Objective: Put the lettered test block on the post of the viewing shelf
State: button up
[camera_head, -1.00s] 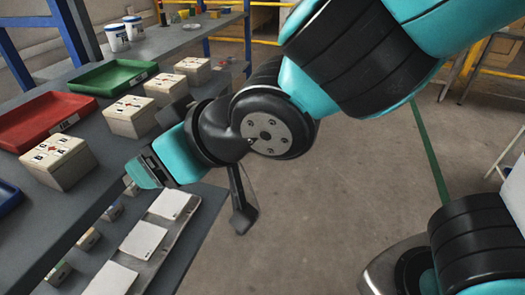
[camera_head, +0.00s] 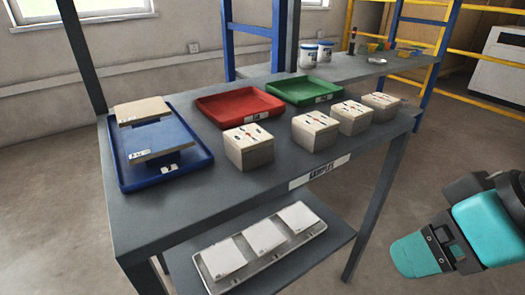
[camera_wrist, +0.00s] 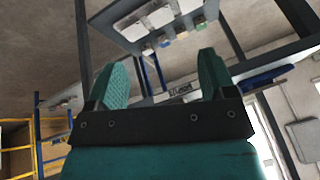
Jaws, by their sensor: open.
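Several beige blocks stand in a row on the grey table (camera_head: 160,215). The nearest block (camera_head: 249,152) is left of another block (camera_head: 315,133); two more (camera_head: 350,118) and (camera_head: 380,106) stand farther right. Their tops carry small red and dark marks, too small to read as letters. No post is clearly visible, and I cannot tell which part is the viewing shelf. My gripper (camera_head: 418,256) is right of the table, apart from the blocks. In the wrist view its two fingers (camera_wrist: 163,82) are spread, with nothing between them.
Red (camera_head: 238,105) and green (camera_head: 303,90) trays lie behind the blocks. A lower shelf (camera_head: 322,250) bears a grey tray with white tiles. Tubs (camera_head: 308,55) stand on a rear bench. Floor is clear right of the table.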

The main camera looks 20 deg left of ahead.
jog(key=w+a+r+t+y+b, duration=0.1)
jog(key=w+a+t+y, duration=0.1)
jog(key=a+t, duration=0.3)
jog(key=n+t+y, duration=0.2)
jog(key=n+y, duration=0.1)
jog(key=y, duration=0.1)
send_near(259, 145)
jog(key=w+a+p, duration=0.1)
jog(key=p, duration=0.5)
jog(key=a+p, duration=0.1)
jog(key=p, duration=0.6)
jog(key=shift+w+a, duration=0.25)
jog(key=shift+w, duration=0.15)
jog(key=shift+a+p, duration=0.1)
jog(key=shift+p, duration=0.55)
